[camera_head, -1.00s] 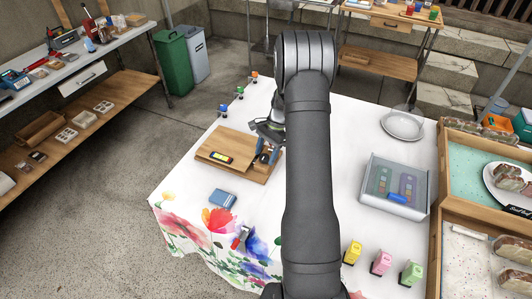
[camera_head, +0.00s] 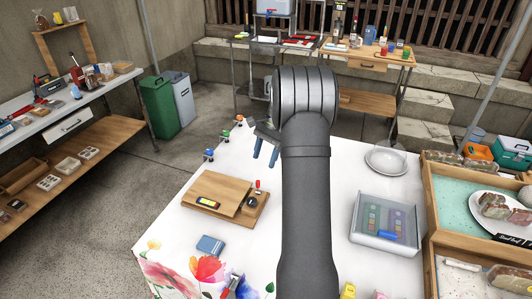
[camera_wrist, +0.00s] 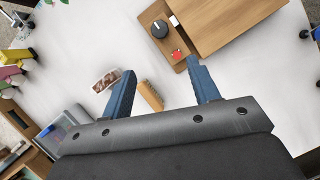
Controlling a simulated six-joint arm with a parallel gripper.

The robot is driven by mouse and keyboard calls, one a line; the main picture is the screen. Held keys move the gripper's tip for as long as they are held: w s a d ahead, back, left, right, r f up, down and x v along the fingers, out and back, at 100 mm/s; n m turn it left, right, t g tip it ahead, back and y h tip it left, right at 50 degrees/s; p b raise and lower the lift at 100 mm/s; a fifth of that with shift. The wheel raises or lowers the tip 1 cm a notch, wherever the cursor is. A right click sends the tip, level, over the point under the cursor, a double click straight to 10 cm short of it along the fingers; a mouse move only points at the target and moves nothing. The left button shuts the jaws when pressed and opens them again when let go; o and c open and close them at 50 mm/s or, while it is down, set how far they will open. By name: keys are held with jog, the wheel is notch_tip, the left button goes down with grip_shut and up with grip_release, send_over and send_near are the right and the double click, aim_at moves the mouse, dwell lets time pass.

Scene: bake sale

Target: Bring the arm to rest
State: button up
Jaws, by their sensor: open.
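My gripper (camera_head: 266,151) shows left of my arm in the head view, its blue fingers apart and empty above the far part of the white table (camera_head: 333,227). In the wrist view my gripper (camera_wrist: 162,68) is open over the table, with nothing between the fingertips. A wooden board (camera_head: 222,193) lies on the table, nearer the camera than the gripper. In the wrist view the wooden board (camera_wrist: 232,22) lies beyond the right finger, with a black knob (camera_wrist: 159,29) and a small red piece (camera_wrist: 177,54) beside it. My arm hides the table's middle in the head view.
A clear bin (camera_head: 385,244), a white plate (camera_head: 386,160) and wooden trays (camera_head: 428,228) stand to the right. Small colour-topped pieces (camera_head: 209,154) line the left edge. In the wrist view a wrapped loaf (camera_wrist: 106,80) and a brown bar (camera_wrist: 151,95) lie by the left finger.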

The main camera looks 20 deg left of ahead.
aim_at(252, 200)
jog(key=shift+w+d+r, duration=0.1)
jog(key=shift+w+r, duration=0.1)
jog(key=shift+r, duration=0.35)
jog(key=x, duration=1.7)
jog(key=shift+f, duration=0.25)
